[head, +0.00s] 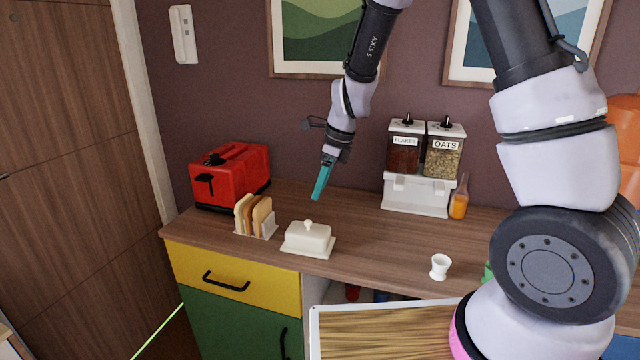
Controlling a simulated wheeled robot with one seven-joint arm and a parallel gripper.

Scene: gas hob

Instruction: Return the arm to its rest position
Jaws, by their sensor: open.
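My gripper (322,178) shows in the head view with teal fingers pointing down. It is above the wooden counter, behind and slightly right of the white butter dish, and holds nothing that I can see. From this side the fingers overlap, so the gap between them is hard to see. My arm reaches in from the right, bends up past the top edge of the picture and comes down to the gripper.
A red toaster (232,175), a toast rack (257,217) and a butter dish (308,238) stand left on the counter (370,235). A cereal dispenser (417,190), a juice bottle (460,198) and an egg cup (440,266) stand right. Counter between is clear.

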